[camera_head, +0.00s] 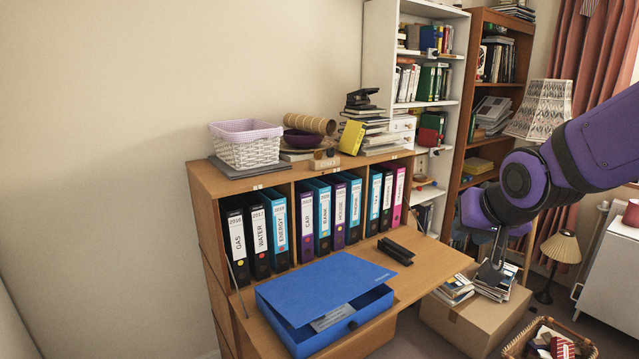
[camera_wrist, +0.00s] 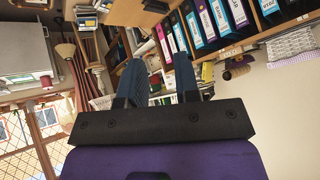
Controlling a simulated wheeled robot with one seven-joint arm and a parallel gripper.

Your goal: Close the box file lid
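The blue box file (camera_head: 375,308) lies on the bureau's fold-down desk surface (camera_head: 432,262). Its lid (camera_head: 325,283) is partly open: it slopes over the box, leaving a gap through which a grey label or paper (camera_head: 332,318) shows. My gripper (camera_head: 491,274) is to the right of the desk, apart from the box file, pointing down above the cardboard box. In the wrist view my gripper (camera_wrist: 158,80) has its two fingers apart with nothing between them. I cannot make out the box file in the wrist view.
A black stapler-like object (camera_head: 395,250) lies behind the box file. Lever-arch binders (camera_head: 310,220) stand in the bureau behind. A cardboard box (camera_head: 470,318) with books (camera_head: 455,289) stands right of the desk; a wicker basket (camera_head: 515,346) is in front. The desk's right part is clear.

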